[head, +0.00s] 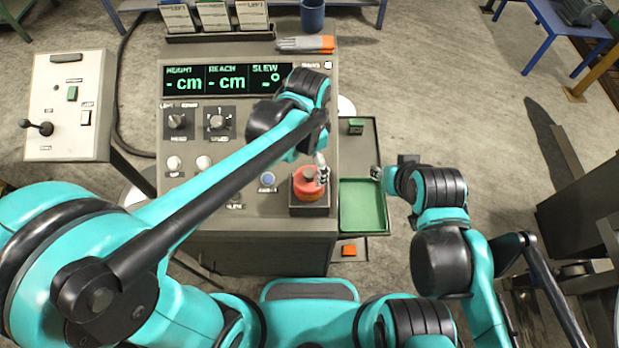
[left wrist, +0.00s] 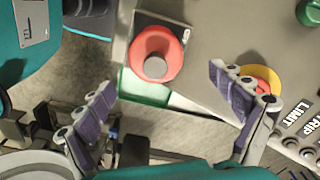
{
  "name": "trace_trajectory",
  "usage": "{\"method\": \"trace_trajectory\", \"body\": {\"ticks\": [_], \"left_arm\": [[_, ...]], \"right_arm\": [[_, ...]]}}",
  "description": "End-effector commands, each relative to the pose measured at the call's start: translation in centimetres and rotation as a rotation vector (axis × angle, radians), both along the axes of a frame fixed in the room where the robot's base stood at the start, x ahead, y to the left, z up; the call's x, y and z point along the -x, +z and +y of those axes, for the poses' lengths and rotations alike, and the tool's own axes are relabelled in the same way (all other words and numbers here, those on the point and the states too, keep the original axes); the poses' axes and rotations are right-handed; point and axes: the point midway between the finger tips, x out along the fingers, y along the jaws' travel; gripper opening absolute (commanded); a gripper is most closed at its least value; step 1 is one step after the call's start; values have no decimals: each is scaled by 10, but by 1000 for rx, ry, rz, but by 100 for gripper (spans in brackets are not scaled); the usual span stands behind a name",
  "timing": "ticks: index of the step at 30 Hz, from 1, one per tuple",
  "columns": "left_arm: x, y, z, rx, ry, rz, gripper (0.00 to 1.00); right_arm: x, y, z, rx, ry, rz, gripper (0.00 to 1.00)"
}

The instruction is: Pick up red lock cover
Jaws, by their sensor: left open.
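The red lock cover (head: 306,184) is a round red piece with a grey knob on top, on a dark square base at the console's right front. It also shows in the left wrist view (left wrist: 174,69), beyond the fingertips. My left gripper (head: 322,169) is right at the cover in the head view and partly overlaps it. In the left wrist view my left gripper (left wrist: 168,106) is open, its two fingers wide apart with nothing between them. My right gripper (head: 378,173) is at the right edge of the side tray, small and partly hidden by its arm.
The console (head: 250,240) carries a display (head: 228,80), knobs and buttons. A green-lined tray (head: 362,212) adjoins its right side, with a small green block (head: 356,126) behind. Gloves (head: 305,44) and a blue mug (head: 312,16) are at the back. A joystick box (head: 66,105) stands left.

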Motion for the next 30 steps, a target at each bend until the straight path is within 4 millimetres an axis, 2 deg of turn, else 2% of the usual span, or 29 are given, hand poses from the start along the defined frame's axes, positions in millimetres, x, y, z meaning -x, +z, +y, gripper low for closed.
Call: {"method": "trace_trajectory", "body": {"ticks": [11, 18, 27, 29, 30], "left_arm": [[2, -42, -4, -6, -24, 12, 94], [4, -76, -2, -5, -23, 12, 94], [5, -81, -2, -6, -22, 11, 94], [5, -80, -2, -6, -22, 11, 81], [5, -80, -2, -6, -22, 11, 70]], "right_arm": [[0, -12, 0, 0, 0, 0, 40], [0, -23, 0, 0, 0, 0, 40], [0, -23, 0, 0, 0, 0, 40], [0, -23, 0, 0, 0, 0, 40], [0, -23, 0, 0, 0, 0, 40]]}}
